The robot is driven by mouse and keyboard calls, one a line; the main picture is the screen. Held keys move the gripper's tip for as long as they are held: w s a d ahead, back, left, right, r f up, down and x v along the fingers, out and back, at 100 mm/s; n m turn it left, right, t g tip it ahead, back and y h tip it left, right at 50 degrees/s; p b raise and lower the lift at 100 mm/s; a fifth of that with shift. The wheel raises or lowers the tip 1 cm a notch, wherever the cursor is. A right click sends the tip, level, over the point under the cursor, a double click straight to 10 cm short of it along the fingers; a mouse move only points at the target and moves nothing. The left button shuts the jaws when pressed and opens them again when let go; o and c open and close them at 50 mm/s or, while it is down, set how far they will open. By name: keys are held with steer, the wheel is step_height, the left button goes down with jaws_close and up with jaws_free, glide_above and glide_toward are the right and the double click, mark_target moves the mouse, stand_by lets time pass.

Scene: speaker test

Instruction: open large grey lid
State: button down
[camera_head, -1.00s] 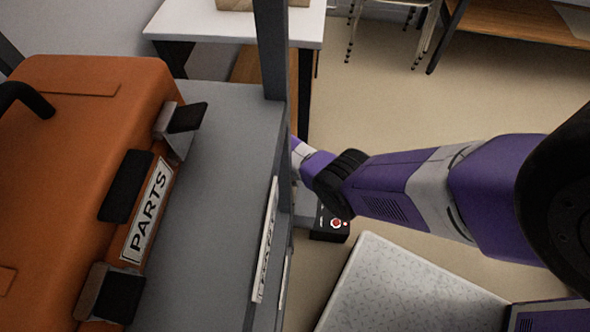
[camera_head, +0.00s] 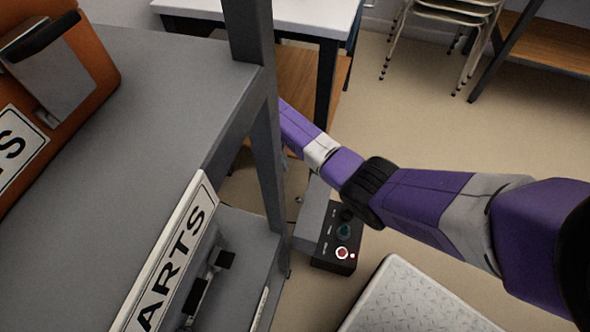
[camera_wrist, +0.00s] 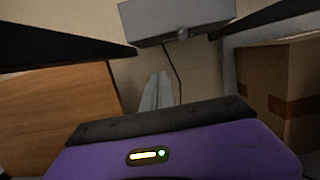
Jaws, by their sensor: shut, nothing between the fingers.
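A grey box-shaped part (camera_head: 314,208) shows in the head view, beside a black control box with a red-lit button (camera_head: 336,240). A grey box with a small round fitting (camera_wrist: 176,20) shows at the top of the wrist view. I cannot tell whether either is the large grey lid. My gripper (camera_wrist: 160,118) shows in part at the bottom of the wrist view, as a purple housing with a black front edge. It is shut and empty, apart from the grey box. In the head view its end is hidden behind the shelf post.
A grey shelf (camera_head: 160,85) with an upright post (camera_head: 250,40) stands close left of my arm. An orange case (camera_head: 90,60) sits on it. A white-topped table (camera_head: 300,15) stands behind. A cardboard box (camera_wrist: 290,85) is at right in the wrist view.

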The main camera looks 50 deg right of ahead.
mark_target(318, 190)
steer(key=s+d+f+b, duration=0.2)
steer(key=s+f+b, duration=0.2)
steer(key=f, duration=0.4)
steer(key=shift+s+d+f, duration=0.2)
steer(key=shift+s+f, duration=0.2)
steer(key=shift+s, duration=0.3)
steer(key=s+r+p, duration=0.1)
steer(key=p, duration=0.2)
steer(key=s+d+r+t+p, duration=0.1)
steer(key=s+p, duration=0.1)
steer(key=p, duration=0.2)
steer(key=shift+t+y, duration=0.3)
steer(key=p, duration=0.1)
steer(key=s+p, duration=0.1)
steer(key=p, duration=0.1)
steer(key=shift+s+d+r+t, duration=0.2)
steer(key=shift+s+d+t, duration=0.1)
steer(key=shift+d, duration=0.1)
steer(key=shift+s+d+f, duration=0.15)
steer(key=shift+s+f, duration=0.05)
steer(key=shift+s, duration=0.15)
